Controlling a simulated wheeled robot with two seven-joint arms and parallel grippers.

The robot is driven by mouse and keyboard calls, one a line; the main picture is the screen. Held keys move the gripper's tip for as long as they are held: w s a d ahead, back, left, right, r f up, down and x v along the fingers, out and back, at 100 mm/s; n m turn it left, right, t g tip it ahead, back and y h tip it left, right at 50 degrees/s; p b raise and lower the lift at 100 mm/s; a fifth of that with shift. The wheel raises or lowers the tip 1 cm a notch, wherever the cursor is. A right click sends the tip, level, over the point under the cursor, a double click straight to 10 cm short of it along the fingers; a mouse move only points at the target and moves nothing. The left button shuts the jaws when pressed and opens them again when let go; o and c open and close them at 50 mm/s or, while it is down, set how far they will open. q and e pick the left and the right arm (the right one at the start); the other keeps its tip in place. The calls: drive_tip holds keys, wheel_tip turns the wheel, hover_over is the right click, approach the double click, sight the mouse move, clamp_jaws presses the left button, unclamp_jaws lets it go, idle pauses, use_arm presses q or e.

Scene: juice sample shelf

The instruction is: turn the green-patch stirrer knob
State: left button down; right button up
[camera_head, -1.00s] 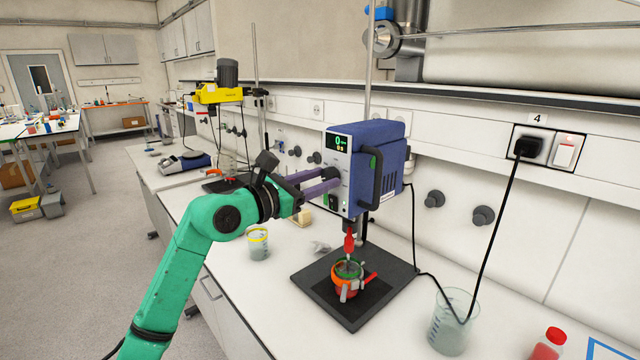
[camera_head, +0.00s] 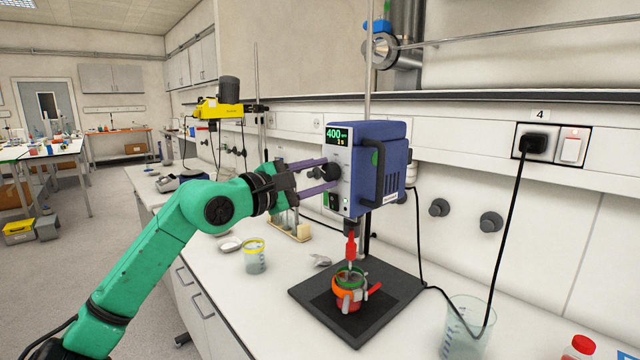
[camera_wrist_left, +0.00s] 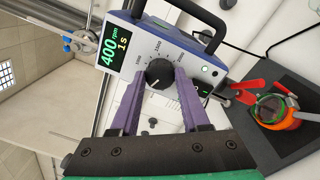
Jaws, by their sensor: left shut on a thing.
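The blue overhead stirrer (camera_head: 388,180) has a green patch (camera_head: 376,157) on its side. Its display (camera_head: 338,135) reads 400 rpm and 1 s. The black round knob (camera_wrist_left: 159,73) is on its light front panel, with a dial scale around it. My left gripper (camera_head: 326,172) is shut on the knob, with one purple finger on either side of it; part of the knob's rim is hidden. My right gripper is not in view.
Below the stirrer, an orange-clamped vessel (camera_head: 349,289) stands on a black base plate (camera_head: 395,300). A beaker (camera_head: 466,325) and a red-capped bottle (camera_head: 579,347) stand at front right. A yellow-rimmed beaker (camera_head: 255,257) and a vial rack (camera_head: 291,229) stand left of the plate.

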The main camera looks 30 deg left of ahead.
use_arm(q)
drive_tip(key=shift+f+m, duration=0.1)
drive_tip(key=shift+m, duration=0.7)
drive_tip(key=shift+c, duration=1.9)
unclamp_jaws()
drive_tip(key=shift+b, duration=0.3)
